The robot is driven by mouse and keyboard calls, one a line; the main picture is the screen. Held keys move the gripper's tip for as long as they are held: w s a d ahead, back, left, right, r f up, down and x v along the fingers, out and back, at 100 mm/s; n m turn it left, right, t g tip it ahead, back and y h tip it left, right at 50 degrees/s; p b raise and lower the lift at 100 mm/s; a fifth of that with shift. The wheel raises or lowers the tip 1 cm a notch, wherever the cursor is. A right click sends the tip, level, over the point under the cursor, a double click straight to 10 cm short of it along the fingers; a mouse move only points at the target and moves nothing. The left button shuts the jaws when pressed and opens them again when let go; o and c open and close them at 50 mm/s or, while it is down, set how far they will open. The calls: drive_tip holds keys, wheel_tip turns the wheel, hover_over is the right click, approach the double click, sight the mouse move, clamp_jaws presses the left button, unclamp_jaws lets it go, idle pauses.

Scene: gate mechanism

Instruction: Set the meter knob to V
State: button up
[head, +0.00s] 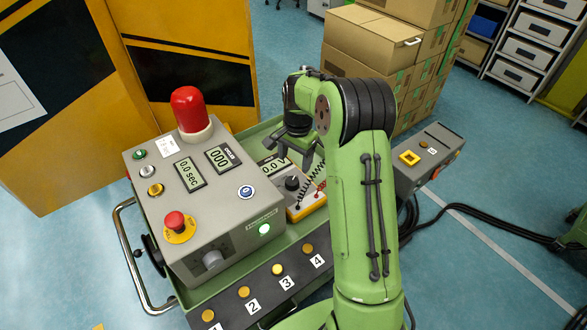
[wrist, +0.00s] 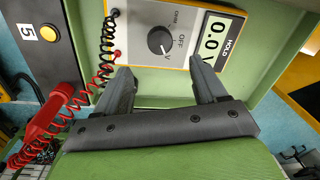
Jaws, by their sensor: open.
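The meter (wrist: 143,25) is a white-faced box with a yellow edge, and it also shows in the head view (head: 308,203). Its black round knob (wrist: 160,41) has a white mark that appears to point toward the V label. OFF and OHM labels stand beside it. The knob also shows in the head view (head: 292,183). The meter's display (wrist: 214,38) reads 0.0 V. My gripper (wrist: 160,68) is open and empty, its fingertips apart on either side, just short of the knob in the wrist view. In the head view my gripper (head: 296,160) hangs above the meter.
A grey control box (head: 215,220) with a red beacon (head: 190,108) stands left of the meter. Numbered yellow buttons (head: 277,269) line the front panel. A red probe (wrist: 48,120) with coiled cords lies beside the meter, near the gripper. Cartons (head: 375,45) stand behind.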

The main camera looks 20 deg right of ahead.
wheel_tip(320, 180, up, 6)
drive_tip(key=p, duration=0.1)
drive_tip(key=shift+s+d+r, duration=0.15)
idle(0.4)
